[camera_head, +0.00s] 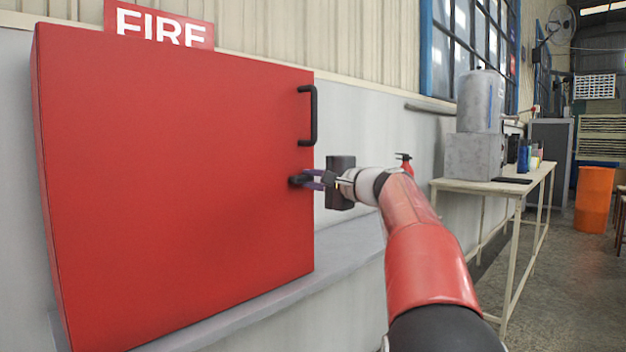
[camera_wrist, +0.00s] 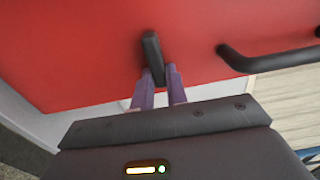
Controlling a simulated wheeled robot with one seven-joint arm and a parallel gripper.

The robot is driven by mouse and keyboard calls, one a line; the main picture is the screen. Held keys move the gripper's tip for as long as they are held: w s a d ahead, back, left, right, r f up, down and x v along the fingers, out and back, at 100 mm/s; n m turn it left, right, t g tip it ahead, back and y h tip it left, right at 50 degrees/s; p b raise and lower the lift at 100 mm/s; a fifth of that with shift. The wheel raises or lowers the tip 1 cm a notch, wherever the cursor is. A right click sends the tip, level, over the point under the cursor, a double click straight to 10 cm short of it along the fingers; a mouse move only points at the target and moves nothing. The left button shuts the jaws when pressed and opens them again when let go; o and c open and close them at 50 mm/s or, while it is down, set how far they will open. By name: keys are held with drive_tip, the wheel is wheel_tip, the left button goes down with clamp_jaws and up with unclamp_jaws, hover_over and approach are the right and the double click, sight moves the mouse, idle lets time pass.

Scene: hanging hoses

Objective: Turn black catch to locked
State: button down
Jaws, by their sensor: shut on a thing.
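The black catch (camera_head: 299,181) is a small dark lever on the right edge of the red fire cabinet door (camera_head: 180,170), below the black door handle (camera_head: 313,115). In the wrist view the catch (camera_wrist: 152,58) is a short dark bar on the red face, tilted slightly from the picture's vertical. My gripper (camera_head: 318,180) reaches it from the right. In the wrist view its two purple fingers (camera_wrist: 159,80) are shut on the catch's near end. The door looks closed. I cannot read whether the catch stands at locked.
The black handle also shows in the wrist view (camera_wrist: 265,62), to the right of the catch and apart from my fingers. A grey ledge (camera_head: 340,250) runs under the cabinet. A table (camera_head: 500,185) with a grey machine (camera_head: 478,115) stands to the right.

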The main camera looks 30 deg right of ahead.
drive_tip(key=c, duration=1.4)
unclamp_jaws()
drive_tip(key=b+v, duration=0.1)
drive_tip(key=v, duration=0.6)
drive_tip(key=shift+s+d+b, duration=0.15)
drive_tip(key=shift+s+b, duration=0.2)
